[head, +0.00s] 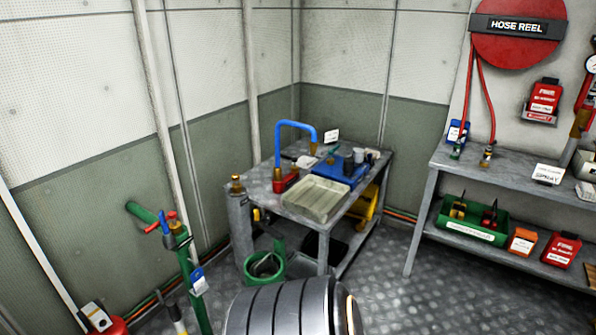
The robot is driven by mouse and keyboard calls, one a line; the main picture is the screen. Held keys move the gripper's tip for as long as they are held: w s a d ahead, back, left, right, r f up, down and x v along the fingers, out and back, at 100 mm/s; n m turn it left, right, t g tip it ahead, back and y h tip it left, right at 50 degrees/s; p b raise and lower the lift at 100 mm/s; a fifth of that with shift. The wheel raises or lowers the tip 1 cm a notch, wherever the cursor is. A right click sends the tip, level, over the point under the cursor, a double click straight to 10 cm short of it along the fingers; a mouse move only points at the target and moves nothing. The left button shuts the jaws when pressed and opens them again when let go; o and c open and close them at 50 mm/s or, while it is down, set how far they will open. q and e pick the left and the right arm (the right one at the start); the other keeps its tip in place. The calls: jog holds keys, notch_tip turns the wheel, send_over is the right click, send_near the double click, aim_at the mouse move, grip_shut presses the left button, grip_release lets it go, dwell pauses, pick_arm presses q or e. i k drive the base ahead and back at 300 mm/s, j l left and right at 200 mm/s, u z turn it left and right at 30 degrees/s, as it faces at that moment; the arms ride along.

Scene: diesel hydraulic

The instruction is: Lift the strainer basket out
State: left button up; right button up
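An open green round housing (283,264) stands low at the left front of the metal workbench. A dark, curved rim or handle shows inside its mouth, perhaps the strainer basket (264,265), but it is too small and dark to be sure. A green upright part rises at the housing's right rear. The lower part of the housing is partly hidden by a large grey ribbed cylinder in the foreground, which looks like part of my arm. Neither of my grippers is in view.
The workbench (262,180) holds a shallow pale tray (316,199), a blue bent pipe (294,124) and small parts. A green pipe stand (187,270) with a red handle stands at left. A shelf bench (440,158) is at right. Checkered floor (400,285) between is clear.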

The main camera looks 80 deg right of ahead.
aim_at(266, 266)
jog(key=z, duration=2.3)
